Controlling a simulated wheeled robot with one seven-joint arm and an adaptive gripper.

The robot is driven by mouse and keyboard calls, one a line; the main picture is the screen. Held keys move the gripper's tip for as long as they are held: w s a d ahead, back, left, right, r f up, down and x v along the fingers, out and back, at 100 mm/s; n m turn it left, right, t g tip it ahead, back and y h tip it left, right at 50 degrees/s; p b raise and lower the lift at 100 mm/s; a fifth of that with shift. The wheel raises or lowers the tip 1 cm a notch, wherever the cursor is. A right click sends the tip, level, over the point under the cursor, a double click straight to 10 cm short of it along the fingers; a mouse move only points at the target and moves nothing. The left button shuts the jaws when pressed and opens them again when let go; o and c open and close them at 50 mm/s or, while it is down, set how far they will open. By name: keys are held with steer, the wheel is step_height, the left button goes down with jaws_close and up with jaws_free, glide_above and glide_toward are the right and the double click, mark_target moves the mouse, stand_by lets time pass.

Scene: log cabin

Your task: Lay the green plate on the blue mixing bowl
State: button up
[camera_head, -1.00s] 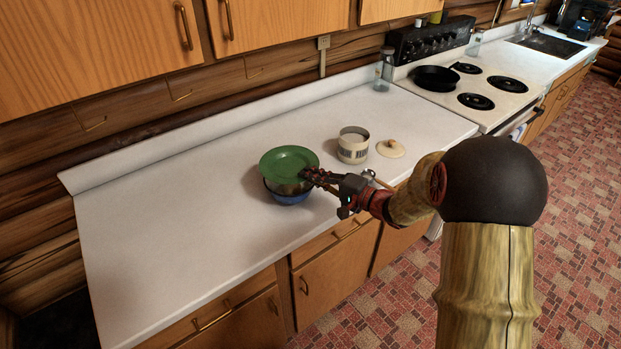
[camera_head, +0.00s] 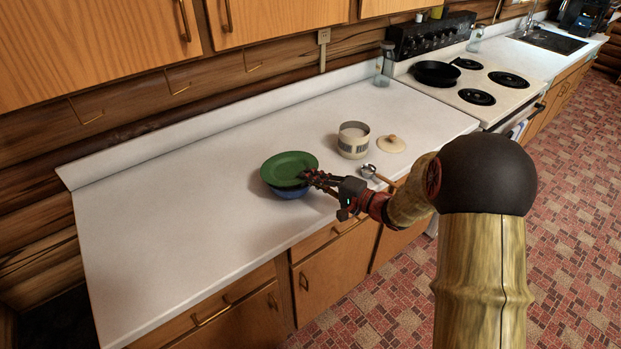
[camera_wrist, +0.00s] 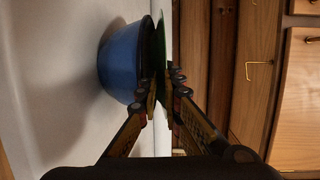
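The green plate (camera_head: 288,167) is over the blue mixing bowl (camera_head: 290,192) on the white counter in the head view. It covers the bowl's opening, and only the bowl's side shows below it. My gripper (camera_head: 308,180) is at the plate's right edge. In the wrist view the plate (camera_wrist: 161,45) is seen edge-on, close against the rim of the bowl (camera_wrist: 122,62). The fingertips (camera_wrist: 165,92) are closed on the plate's edge beside the bowl. Whether the plate fully rests on the rim is hard to tell.
A cream canister (camera_head: 353,141) and its lid (camera_head: 391,144) stand right of the bowl. A metal scoop (camera_head: 369,171) lies near the counter's front edge. A black pan (camera_head: 437,72) sits on the stove. The counter's left side is clear.

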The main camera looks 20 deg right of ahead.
steer(key=o, duration=0.5)
steer(key=shift+f, duration=0.1)
steer(key=shift+c, duration=0.2)
steer(key=shift+s, duration=0.1)
steer(key=v, duration=1.1)
steer(key=shift+s+d, duration=0.3)
